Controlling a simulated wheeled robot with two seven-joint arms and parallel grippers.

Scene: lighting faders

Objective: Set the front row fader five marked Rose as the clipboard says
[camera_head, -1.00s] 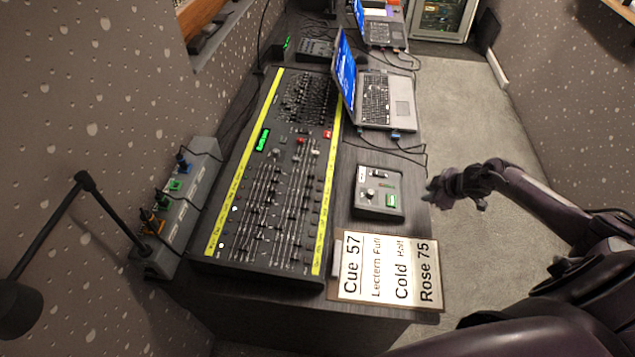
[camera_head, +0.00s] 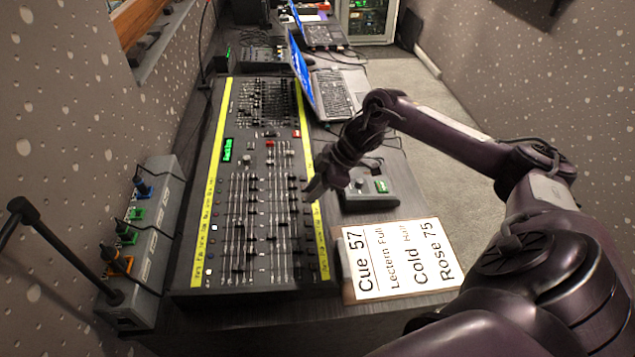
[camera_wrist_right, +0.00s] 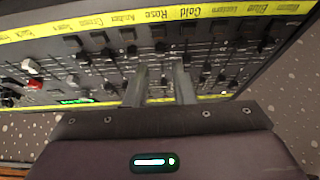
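The lighting console (camera_head: 262,285) lies along the desk, with rows of black faders and yellow label strips. In the right wrist view the label Rose (camera_wrist_right: 154,15) reads on the yellow strip beside Cold (camera_wrist_right: 184,12). A black knob (camera_wrist_right: 157,32) sits by the Rose label, and more fader caps lie in a row beyond it. My right gripper (camera_head: 312,190) is over the console's right side; in the wrist view its two fingers (camera_wrist_right: 160,86) are apart with nothing between them. Contact with a fader cannot be told. The clipboard (camera_head: 400,258) reads Cue 57, Lectern Full, Cold Half, Rose 75.
A small grey control box (camera_head: 372,190) sits under my right forearm. An open laptop (camera_head: 335,95) stands behind it. A grey box with coloured plugs (camera_head: 150,245) and a black lamp arm (camera_head: 60,245) are at the left. The floor at the right is clear.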

